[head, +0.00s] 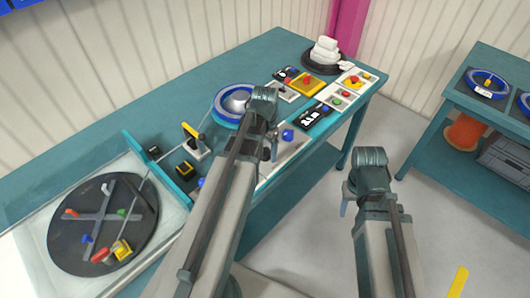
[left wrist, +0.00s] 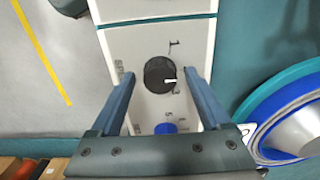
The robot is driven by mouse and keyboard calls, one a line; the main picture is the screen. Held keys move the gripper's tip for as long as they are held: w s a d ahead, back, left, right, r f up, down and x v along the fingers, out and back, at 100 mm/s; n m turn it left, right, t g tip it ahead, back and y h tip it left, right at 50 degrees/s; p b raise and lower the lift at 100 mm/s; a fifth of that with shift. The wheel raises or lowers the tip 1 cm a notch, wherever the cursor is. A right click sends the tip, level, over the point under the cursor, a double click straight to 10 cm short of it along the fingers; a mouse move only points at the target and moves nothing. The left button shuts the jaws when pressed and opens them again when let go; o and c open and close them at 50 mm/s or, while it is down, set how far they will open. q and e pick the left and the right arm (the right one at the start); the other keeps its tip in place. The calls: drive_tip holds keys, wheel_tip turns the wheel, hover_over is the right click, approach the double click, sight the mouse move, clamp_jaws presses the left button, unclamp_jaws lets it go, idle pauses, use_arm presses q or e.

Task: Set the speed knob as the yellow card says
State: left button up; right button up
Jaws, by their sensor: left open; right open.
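The speed knob (left wrist: 160,75) is round and black, on a white panel (left wrist: 145,40) lettered SPEED. Its white pointer faces right in the left wrist view, close to the printed 3; a 1 is printed above and a 5 below. My left gripper (left wrist: 160,73) is open, with one finger on each side of the knob; I cannot tell whether they touch it. In the head view my left gripper (head: 271,150) hangs over the panel and hides the knob. My right gripper (head: 345,202) is open and empty, off the bench's front edge. I cannot make out a yellow card or its writing.
A blue knob (left wrist: 165,127) is below the speed knob. A blue-rimmed reel (head: 222,116) stands beside the panel. A black display (head: 316,117), a yellow box (head: 306,85) and a black turntable (head: 70,236) are on the bench.

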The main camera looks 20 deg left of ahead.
use_arm(q)
clamp_jaws()
idle(0.3)
drive_tip(key=shift+n, duration=0.3)
drive_tip(key=n, duration=0.5)
drive_tip(key=shift+n, duration=0.4)
drive_tip(key=n, duration=0.5)
drive_tip(key=shift+n, duration=0.4)
